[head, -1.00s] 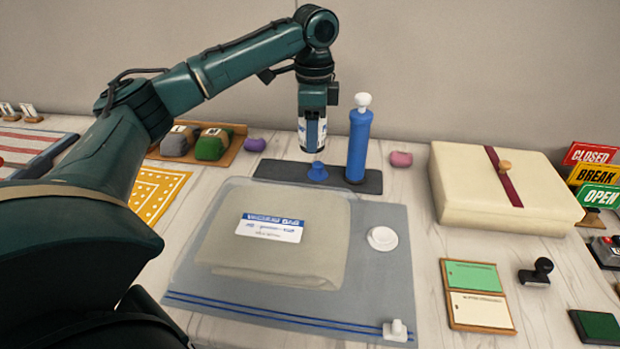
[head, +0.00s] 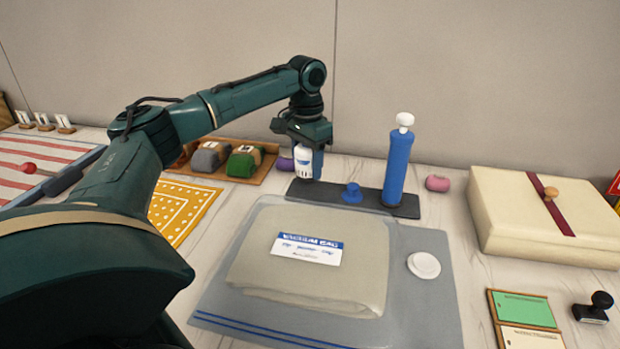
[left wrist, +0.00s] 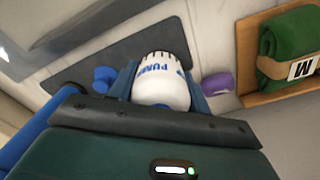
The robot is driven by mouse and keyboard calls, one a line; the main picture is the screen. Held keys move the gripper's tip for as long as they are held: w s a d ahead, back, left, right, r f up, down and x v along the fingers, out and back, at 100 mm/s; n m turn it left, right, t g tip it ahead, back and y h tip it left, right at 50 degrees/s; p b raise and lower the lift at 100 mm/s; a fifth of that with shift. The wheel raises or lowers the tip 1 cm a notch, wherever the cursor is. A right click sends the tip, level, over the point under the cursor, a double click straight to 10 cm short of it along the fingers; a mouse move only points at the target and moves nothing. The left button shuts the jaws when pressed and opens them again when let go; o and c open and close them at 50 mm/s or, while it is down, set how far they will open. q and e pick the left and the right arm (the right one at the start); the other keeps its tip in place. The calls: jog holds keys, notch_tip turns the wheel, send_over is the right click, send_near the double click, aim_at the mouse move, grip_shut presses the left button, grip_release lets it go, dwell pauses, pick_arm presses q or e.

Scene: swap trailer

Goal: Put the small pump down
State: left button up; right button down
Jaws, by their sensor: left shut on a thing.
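The small pump (head: 303,161) is white with blue lettering and shows in the head view at the left end of the dark mat (head: 335,198). My left gripper (head: 308,160) points down and is shut on it. In the left wrist view the pump (left wrist: 162,82) sits between the two blue fingers (left wrist: 163,85). The pump's lower end is at or just above the mat; I cannot tell whether it touches. My right gripper is not in view.
A blue knob (head: 352,193) and a tall blue pump with a white top (head: 397,165) stand on the mat to the right. A purple lump (head: 286,164) and a wooden tray with rolled bundles (head: 262,174) are close left. The vacuum bag (head: 310,265) lies in front.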

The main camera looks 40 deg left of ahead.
aim_at(307, 175)
pick_arm(q)
notch_tip(307, 175, down, 4)
jog(key=shift+r, duration=0.2)
jog(key=o, duration=1.1)
jog(key=shift+f, duration=0.1)
jog(key=shift+o, duration=0.2)
notch_tip(307, 175, up, 12)
jog(key=shift+a+r+p, duration=0.1)
jog(key=shift+r+p, duration=0.05)
jog(key=shift+p, duration=0.55)
